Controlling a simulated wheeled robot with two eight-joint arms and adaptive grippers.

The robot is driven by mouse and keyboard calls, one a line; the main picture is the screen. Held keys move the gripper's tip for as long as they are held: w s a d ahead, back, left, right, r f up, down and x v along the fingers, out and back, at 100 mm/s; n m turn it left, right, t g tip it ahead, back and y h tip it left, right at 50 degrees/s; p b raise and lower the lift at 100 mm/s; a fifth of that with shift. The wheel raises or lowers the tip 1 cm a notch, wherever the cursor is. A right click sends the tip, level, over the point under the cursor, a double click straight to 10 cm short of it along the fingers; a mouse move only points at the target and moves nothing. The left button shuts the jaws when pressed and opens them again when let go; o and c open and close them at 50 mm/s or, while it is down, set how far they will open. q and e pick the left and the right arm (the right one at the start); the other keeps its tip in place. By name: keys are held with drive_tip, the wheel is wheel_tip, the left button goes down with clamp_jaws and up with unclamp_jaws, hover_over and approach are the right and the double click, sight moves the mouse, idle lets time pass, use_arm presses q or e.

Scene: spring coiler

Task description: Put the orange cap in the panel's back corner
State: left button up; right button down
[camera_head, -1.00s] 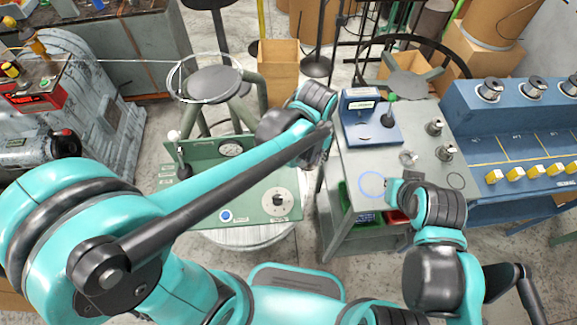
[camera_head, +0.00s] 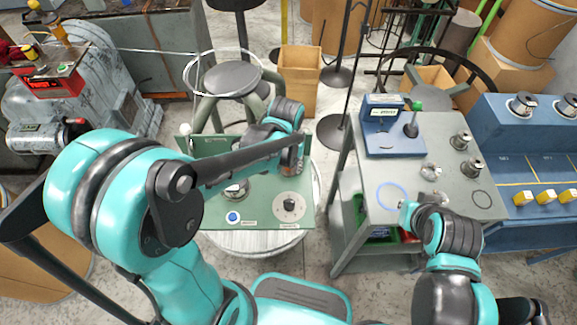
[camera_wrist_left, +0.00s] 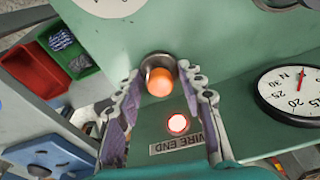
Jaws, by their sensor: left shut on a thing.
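The orange cap (camera_wrist_left: 160,82) shows in the left wrist view between the fingertips of my left gripper (camera_wrist_left: 163,86), which is shut on it. A metal ring (camera_wrist_left: 156,62) is right behind the cap; I cannot tell whether they touch. The green panel (camera_wrist_left: 240,95) fills the background there, with a lit red lamp (camera_wrist_left: 178,123) and a "WIRE END" label. In the head view my left arm reaches over the green panel (camera_head: 262,208) and hides part of it; the cap is not visible there. My right gripper (camera_head: 405,208) is by the grey table's blue ring, its jaws unclear.
The panel rests on a round stand (camera_head: 250,242). A gauge (camera_wrist_left: 290,92) is at the right in the wrist view. The grey table (camera_head: 375,180) bears a blue device (camera_head: 392,140) and metal posts. A stool (camera_head: 232,80) stands behind the panel.

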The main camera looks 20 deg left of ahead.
sight(288, 173)
use_arm(q)
drive_tip(key=shift+r, duration=0.15)
drive_tip(key=o, duration=1.2)
drive_tip(key=shift+f, duration=0.2)
drive_tip(key=shift+o, duration=0.2)
wheel_tip(288, 173, up, 11)
drive_tip(key=s+p, duration=0.1)
drive_tip(key=p, duration=0.4)
drive_tip(key=s+a+r+t, duration=0.2)
drive_tip(key=s+t, duration=0.1)
drive_tip(key=s, duration=0.1)
drive_tip(key=s+a+r+m+t, duration=0.1)
drive_tip(key=s+a+r+t, duration=0.1)
drive_tip(key=s, duration=0.3)
drive_tip(key=shift+s+a+r+t, duration=0.15)
drive_tip(key=shift+a+r+t, duration=0.2)
drive_tip(key=shift+r+t, duration=0.05)
